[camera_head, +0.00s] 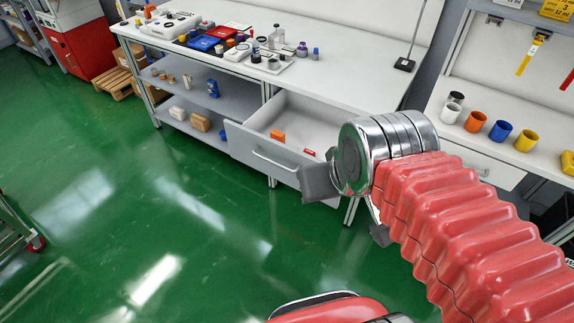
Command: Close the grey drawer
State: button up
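The grey drawer (262,160) hangs under the white workbench and is pulled out, with its open top showing. Its front has a long bar handle (275,163). An orange block (278,136) and a small red item (309,152) lie inside. My gripper (318,184) is in front of the drawer's right end in the picture. It partly hides that end. The wrist's metal housing and red sleeve cover much of the gripper, so whether its fingers are open or shut is unclear. I cannot tell whether it touches the drawer front.
The white workbench (345,98) carries trays, small parts and a stand. Shelves (205,100) with boxes are left of the drawer. A second bench at right holds several coloured cups (500,131). The green floor (150,200) in front is clear. A cart (15,225) stands at the left edge.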

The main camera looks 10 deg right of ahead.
aim_at(313, 124)
jog(key=i, duration=1)
jog(key=u, duration=2.85)
jog(key=k, duration=0.15)
jog(key=u, duration=0.15)
